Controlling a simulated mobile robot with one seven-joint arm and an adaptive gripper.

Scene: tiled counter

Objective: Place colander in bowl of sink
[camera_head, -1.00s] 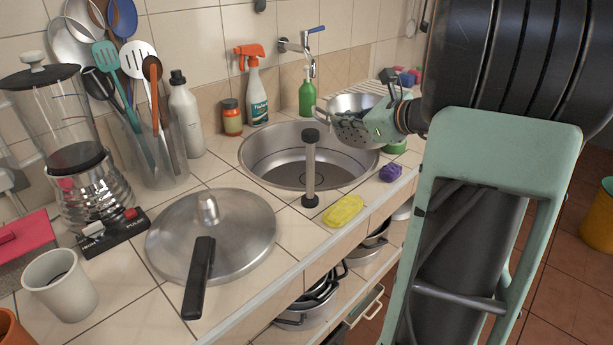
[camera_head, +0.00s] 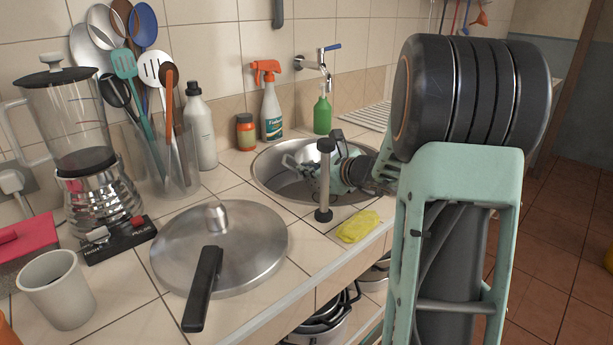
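The metal colander (camera_head: 305,168) is in the round steel sink bowl (camera_head: 268,178), below the counter rim, tilted, with a loop handle on its left side. Whether it touches the bottom is not clear. My gripper (camera_head: 328,172) reaches in from the right and is at the colander's right side, seemingly shut on it. Its fingertips are largely hidden behind the upright black-and-grey post and by the colander.
A spray bottle (camera_head: 271,110), green bottle (camera_head: 322,112) and tap (camera_head: 318,62) stand behind.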

